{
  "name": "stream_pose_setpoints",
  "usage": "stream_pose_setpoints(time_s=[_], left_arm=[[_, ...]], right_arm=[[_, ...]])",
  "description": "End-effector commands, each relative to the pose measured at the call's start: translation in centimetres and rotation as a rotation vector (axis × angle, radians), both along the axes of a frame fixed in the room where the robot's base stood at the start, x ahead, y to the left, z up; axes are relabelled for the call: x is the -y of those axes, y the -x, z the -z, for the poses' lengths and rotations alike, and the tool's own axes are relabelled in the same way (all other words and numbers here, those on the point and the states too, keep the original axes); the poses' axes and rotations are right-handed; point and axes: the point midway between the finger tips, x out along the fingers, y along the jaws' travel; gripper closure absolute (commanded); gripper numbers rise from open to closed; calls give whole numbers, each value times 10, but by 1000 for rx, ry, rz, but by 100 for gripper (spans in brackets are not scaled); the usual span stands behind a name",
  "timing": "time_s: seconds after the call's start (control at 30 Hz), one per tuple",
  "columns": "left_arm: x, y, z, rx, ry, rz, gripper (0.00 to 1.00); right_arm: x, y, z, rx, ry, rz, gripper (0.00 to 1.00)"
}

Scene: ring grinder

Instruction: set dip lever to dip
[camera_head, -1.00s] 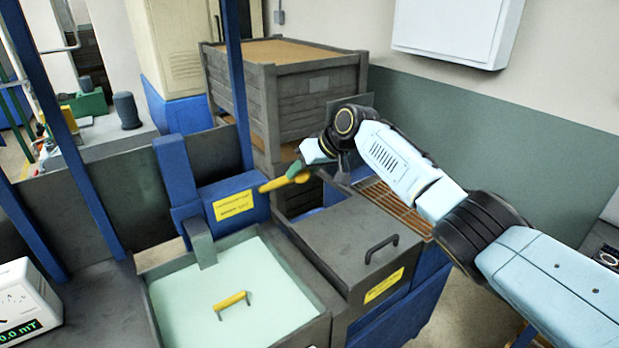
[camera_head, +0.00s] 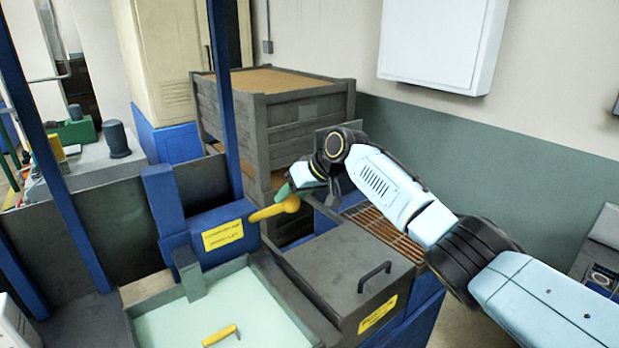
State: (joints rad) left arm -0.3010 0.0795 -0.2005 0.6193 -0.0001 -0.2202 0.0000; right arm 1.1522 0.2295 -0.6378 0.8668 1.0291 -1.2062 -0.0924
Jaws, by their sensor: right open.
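The dip lever (camera_head: 268,211) is a yellow handle with a rounded end. It sticks out to the right from a blue box (camera_head: 205,236) that carries a yellow label. My right gripper (camera_head: 294,190) is at the outer end of the lever, its fingers close to the rounded knob. It is open; I cannot tell whether a finger touches the lever. The wrist partly hides the fingers. A tank of pale green liquid (camera_head: 187,318) lies below the box, with a small yellow handle (camera_head: 220,335) in it. My left gripper is not in view.
A dark lidded box (camera_head: 340,262) with a black handle stands right of the tank, below my right arm. A rusty grate (camera_head: 385,232) lies behind it. Grey crates (camera_head: 300,120) stand behind the gripper. A blue post (camera_head: 224,100) rises behind the blue box.

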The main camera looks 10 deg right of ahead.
Motion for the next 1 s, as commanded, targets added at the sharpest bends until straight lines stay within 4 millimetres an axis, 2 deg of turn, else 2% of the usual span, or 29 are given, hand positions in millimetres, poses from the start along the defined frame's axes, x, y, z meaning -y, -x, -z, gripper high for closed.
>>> stream_pose_setpoints(time_s=[0.17,0.4,0.6,0.8,1.0], left_arm=[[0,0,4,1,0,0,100],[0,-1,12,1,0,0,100],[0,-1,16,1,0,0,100],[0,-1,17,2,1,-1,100],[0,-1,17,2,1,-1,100]], right_arm=[[13,12,-21,6,2,-1,49],[37,35,-62,8,1,-1,49],[50,49,-86,6,-1,-1,49],[55,54,-95,5,0,-1,49],[55,54,-96,5,-1,-2,49]])
